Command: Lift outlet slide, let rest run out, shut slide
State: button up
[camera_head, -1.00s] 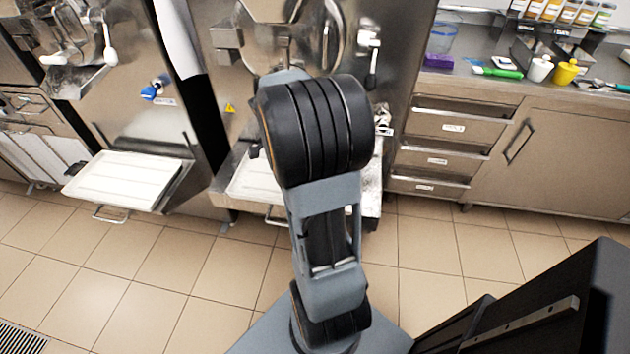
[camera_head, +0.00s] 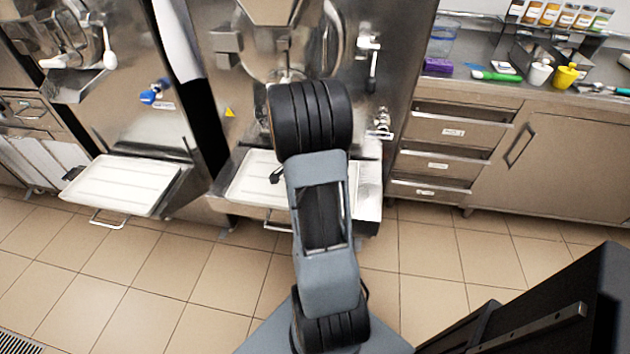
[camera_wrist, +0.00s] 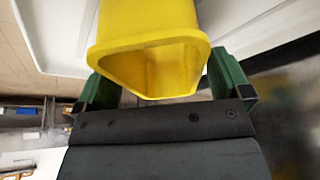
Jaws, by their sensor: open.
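The middle batch freezer (camera_head: 385,62) stands straight ahead, its front partly behind my arm. Its outlet and slide are hidden by my arm, so I cannot tell whether the slide is up or down. In the wrist view, my gripper (camera_wrist: 163,75) has its green fingers apart, either side of a hollow yellow thing (camera_wrist: 150,45) with its open end towards the camera. I cannot tell if the fingers touch it. A white tray (camera_head: 243,190) lies below the freezer front; a white tray surface also shows behind the yellow thing in the wrist view (camera_wrist: 55,40).
A second freezer with its own white tray (camera_head: 125,186) stands at the left. At the right is a counter with drawers (camera_head: 455,130), holding a white jug (camera_head: 540,72), a yellow jug (camera_head: 566,76) and several bottles. The tiled floor in front is clear.

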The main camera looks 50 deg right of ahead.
jog(key=shift+d+f, duration=0.15)
jog(key=shift+f, duration=0.2)
jog(key=c, duration=0.9)
jog(key=shift+r, duration=0.1)
jog(key=shift+c, duration=0.2)
